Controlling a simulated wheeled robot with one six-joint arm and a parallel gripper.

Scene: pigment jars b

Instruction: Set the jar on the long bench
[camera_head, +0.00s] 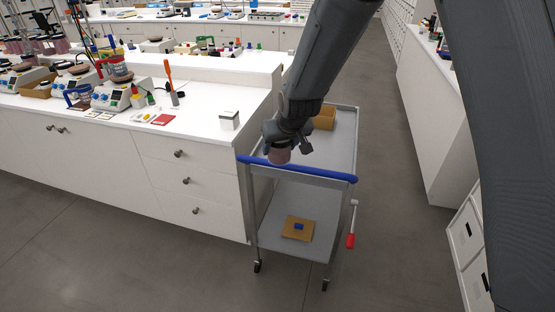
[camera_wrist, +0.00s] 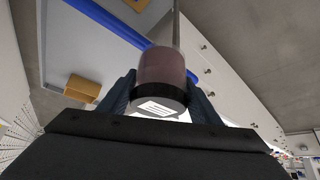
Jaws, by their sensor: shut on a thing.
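The jar (camera_wrist: 162,72) has a clear reddish-pink body and a dark end with a white label, in the wrist view. My gripper (camera_wrist: 158,100) is shut on it, one finger on each side. In the head view the jar (camera_head: 279,155) hangs below my gripper (camera_head: 286,140), over the near end of a grey cart by its blue handle. The long white bench (camera_head: 130,118) stands to the left of the cart, with drawers on its front. The jar is apart from the bench top.
The cart (camera_head: 340,150) holds a cardboard box (camera_head: 325,118) on its top shelf and a brown board with a blue piece (camera_head: 298,227) below.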

